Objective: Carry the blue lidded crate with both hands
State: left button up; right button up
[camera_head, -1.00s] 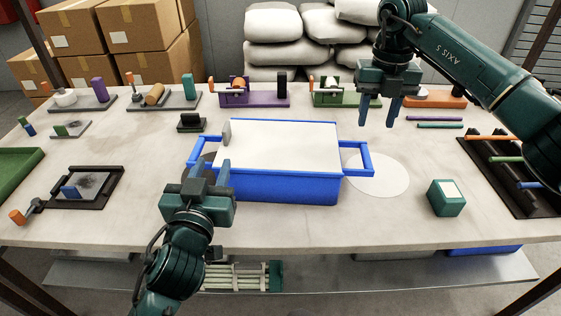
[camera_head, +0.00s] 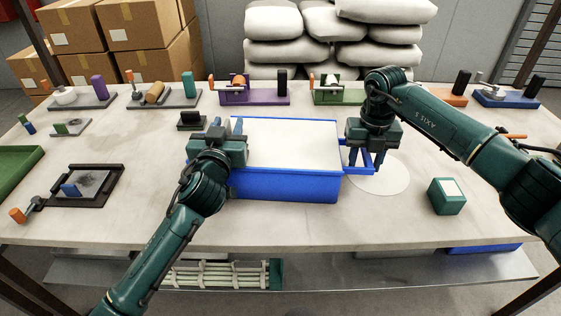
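The blue crate (camera_head: 287,187) stands on the table with a flat white lid (camera_head: 288,145) on top. Its right loop handle (camera_head: 358,171) sticks out on the right; the left handle is hidden behind my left gripper. My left gripper (camera_head: 226,130) is at the crate's left end, with its fingers apart and pointing away from me. My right gripper (camera_head: 366,162) points down at the right handle, its fingers apart on either side of the handle's outer part. I cannot see either gripper closed on a handle.
A pale round disc (camera_head: 385,180) lies under the right handle. A green block (camera_head: 446,196) stands to the right. A black tray (camera_head: 108,182) lies to the left, and several small fixtures line the back edge. The table front is clear.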

pick_arm(q)
jog(key=shift+c, duration=0.5)
pick_arm(e)
jog(key=shift+c, duration=0.5)
pick_arm(q)
jog(key=c, duration=0.6)
pick_arm(e)
jog(key=c, duration=0.6)
pick_arm(q)
grip_shut()
pick_arm(e)
grip_shut()
